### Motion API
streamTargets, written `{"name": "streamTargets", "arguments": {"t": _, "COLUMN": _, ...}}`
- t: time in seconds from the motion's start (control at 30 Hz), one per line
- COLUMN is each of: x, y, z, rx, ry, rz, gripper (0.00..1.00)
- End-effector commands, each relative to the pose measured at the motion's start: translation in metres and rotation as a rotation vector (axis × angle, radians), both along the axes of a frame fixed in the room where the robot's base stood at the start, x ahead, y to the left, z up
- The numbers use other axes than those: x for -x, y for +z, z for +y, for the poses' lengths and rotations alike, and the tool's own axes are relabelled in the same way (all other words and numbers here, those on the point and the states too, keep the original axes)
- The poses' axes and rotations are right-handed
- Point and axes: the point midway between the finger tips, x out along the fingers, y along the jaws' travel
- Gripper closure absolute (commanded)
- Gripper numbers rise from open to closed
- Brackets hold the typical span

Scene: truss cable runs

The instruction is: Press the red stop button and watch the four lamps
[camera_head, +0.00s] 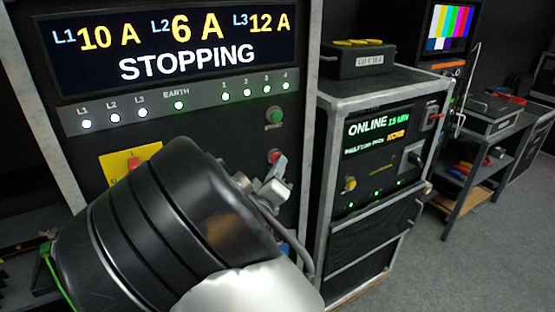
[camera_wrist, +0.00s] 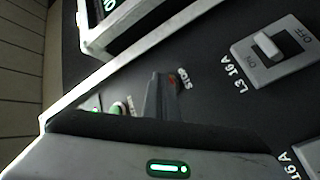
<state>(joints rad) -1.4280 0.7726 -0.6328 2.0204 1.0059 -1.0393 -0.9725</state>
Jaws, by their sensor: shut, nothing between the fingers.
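The red stop button (camera_head: 274,155) is on the black panel, below the green start button (camera_head: 275,115). In the wrist view the red button (camera_wrist: 173,81) shows partly behind my fingers, beside the word STOP. My gripper (camera_head: 280,172) is shut and empty, its tips right at the red button; I cannot tell whether they touch it. In the wrist view my fingers (camera_wrist: 160,92) stand close together. The display (camera_head: 180,45) reads STOPPING.
A yellow plate (camera_head: 118,165) with a red switch is partly hidden by my arm. A second rack (camera_head: 375,85), reading ONLINE, stands to the right. A breaker switch (camera_wrist: 270,50) is near my fingers.

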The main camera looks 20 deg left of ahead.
Motion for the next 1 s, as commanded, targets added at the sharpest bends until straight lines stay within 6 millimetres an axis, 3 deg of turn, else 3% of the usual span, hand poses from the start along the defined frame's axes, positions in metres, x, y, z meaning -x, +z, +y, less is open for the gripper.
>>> {"name": "streamTargets", "arguments": {"t": 1.0, "x": 0.015, "y": 0.001, "z": -0.018, "rx": 0.0, "ry": -0.001, "rz": 0.001, "gripper": 1.0}}
